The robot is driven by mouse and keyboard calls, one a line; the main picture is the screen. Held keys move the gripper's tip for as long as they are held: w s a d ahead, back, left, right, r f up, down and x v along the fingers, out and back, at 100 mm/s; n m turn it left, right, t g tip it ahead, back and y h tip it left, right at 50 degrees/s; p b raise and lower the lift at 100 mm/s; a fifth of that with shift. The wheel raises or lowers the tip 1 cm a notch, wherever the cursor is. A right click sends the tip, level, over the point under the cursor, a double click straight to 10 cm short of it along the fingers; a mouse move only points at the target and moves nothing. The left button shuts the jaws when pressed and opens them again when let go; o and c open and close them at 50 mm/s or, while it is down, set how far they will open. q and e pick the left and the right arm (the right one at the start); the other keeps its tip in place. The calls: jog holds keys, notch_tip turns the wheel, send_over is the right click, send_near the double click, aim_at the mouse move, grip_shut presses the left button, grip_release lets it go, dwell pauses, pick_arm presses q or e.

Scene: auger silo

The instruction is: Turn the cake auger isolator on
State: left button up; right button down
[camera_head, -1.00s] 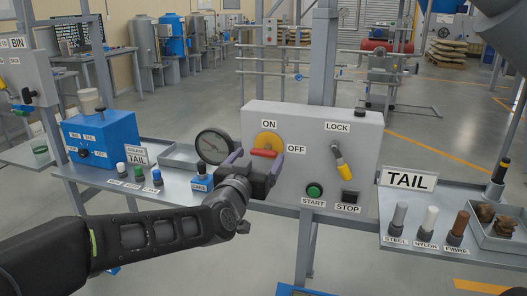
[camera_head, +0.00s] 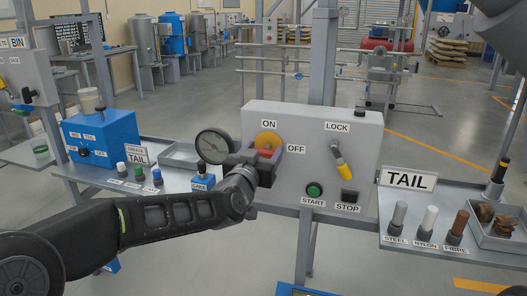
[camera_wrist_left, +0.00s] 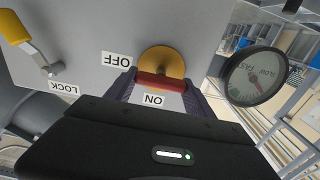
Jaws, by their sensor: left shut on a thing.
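The isolator is a yellow round dial (camera_head: 267,138) with a red bar handle (camera_head: 266,151) on a grey panel (camera_head: 310,122). The ON label (camera_head: 269,123) is above the dial and the OFF label (camera_head: 296,149) is to its right. My left gripper (camera_head: 264,158) is at the dial, shut on the red handle and hiding part of it in the head view. In the left wrist view, the red handle (camera_wrist_left: 161,82) lies crosswise between the two fingers, in front of the yellow dial (camera_wrist_left: 162,62). The handle's exact setting is hard to tell. My right gripper is out of view.
A round gauge (camera_head: 214,146) sits close to the left of my gripper. The panel also has a yellow-handled LOCK lever (camera_head: 343,167), a green START button (camera_head: 314,190) and a black STOP button (camera_head: 350,196). A blue box (camera_head: 101,138) stands on the left shelf.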

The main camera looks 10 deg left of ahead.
pick_arm(q)
jog(key=c, duration=0.7)
jog(key=shift+f+n+b, duration=0.2)
jog(key=shift+n+b, duration=1.1)
jog(key=n+b, duration=0.4)
jog(key=n, duration=0.1)
jog(key=shift+a, duration=0.2)
jog(key=n+b, duration=0.2)
jog(key=n, duration=0.2)
jog(key=shift+f+n+b, duration=0.1)
jog(key=shift+n+b, duration=0.3)
jog(key=n+b, duration=0.1)
jog(key=n, duration=0.2)
jog(key=shift+a+b, duration=0.1)
jog(key=shift+b, duration=0.2)
jog(key=shift+n+b, duration=0.45)
jog(key=shift+n, duration=0.85)
